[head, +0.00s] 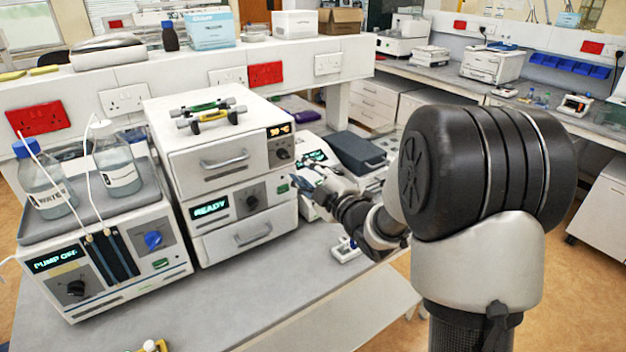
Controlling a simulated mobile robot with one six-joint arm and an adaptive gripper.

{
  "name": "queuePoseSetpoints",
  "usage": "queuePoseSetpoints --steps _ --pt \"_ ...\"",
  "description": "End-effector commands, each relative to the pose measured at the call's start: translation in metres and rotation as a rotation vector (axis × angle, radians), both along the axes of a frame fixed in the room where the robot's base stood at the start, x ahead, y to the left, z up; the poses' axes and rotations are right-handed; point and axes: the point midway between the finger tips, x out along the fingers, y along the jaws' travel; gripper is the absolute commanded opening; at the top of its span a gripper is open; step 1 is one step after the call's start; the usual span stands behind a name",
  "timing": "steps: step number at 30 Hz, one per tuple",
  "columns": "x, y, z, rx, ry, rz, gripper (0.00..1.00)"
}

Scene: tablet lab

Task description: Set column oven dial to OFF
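A white stacked instrument stands on the bench. Its upper unit (205,155), which looks like the column oven, has a drawer handle, a small orange display (279,131) too small to read and a dark dial (283,154). The dial's pointer direction is too small to make out. The unit below has a green READY display (210,207) and another dark dial (251,203). My gripper (298,182) is right of the stack, near the front right edge of the upper and lower units, below the upper dial. Its fingers are small and partly unclear; nothing is visibly held.
Left of the stack is a pump unit (150,270) reading PUMP OFF, with a black dial, a blue knob and bottles (50,190) on top. Two columns (212,116) lie on the stack. A dark-lidded device (357,150) sits behind my gripper. The bench front (250,310) is mostly clear.

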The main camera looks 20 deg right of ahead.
Motion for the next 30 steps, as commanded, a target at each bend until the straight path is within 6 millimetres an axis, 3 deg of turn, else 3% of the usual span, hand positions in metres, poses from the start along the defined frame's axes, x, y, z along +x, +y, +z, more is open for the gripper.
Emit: queuePoseSetpoints --steps 3,9,22,26,30 --pt "-0.021 -0.007 0.0 0.001 0.0 -0.002 0.32" --pt "-0.038 -0.012 0.0 0.0 0.0 0.0 0.32" --pt "-0.04 -0.013 0.003 0.001 0.017 -0.014 0.32" --pt "-0.045 -0.018 0.012 0.019 0.113 -0.096 0.32" --pt "-0.072 -0.031 0.022 0.098 0.288 -0.261 0.32"
